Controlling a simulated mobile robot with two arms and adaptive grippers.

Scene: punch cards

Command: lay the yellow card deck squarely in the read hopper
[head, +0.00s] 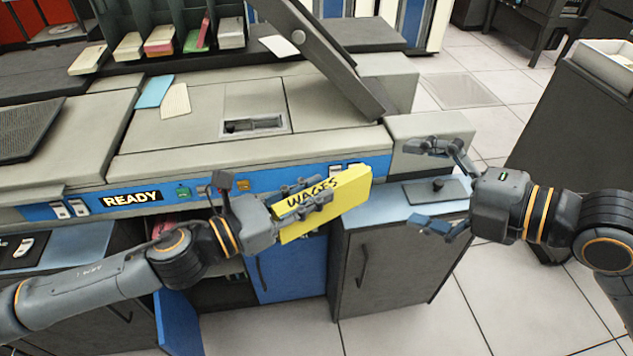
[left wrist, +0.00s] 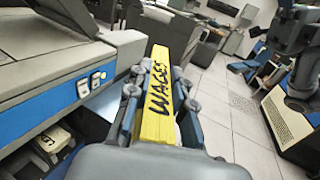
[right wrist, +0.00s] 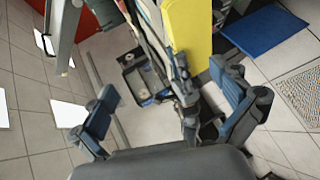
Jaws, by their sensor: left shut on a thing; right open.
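The yellow card deck (head: 350,191), lettered WAGES, is held in the air in front of the machine's blue panel, tilted up to the right. My left gripper (head: 304,198) is shut on it; in the left wrist view the deck (left wrist: 160,85) stands between the two fingers. A square recess with a dark slot (head: 254,107) in the machine's top looks like the read hopper; no yellow cards lie in it. My right gripper (head: 416,186) is open and empty to the right of the deck. The deck (right wrist: 188,28) also shows at the top of the right wrist view.
A slanted dark grey arm (head: 325,62) rises over the machine top. Blue (head: 154,91) and cream (head: 176,101) cards lie left of the recess. Several coloured decks stand in a rack behind.

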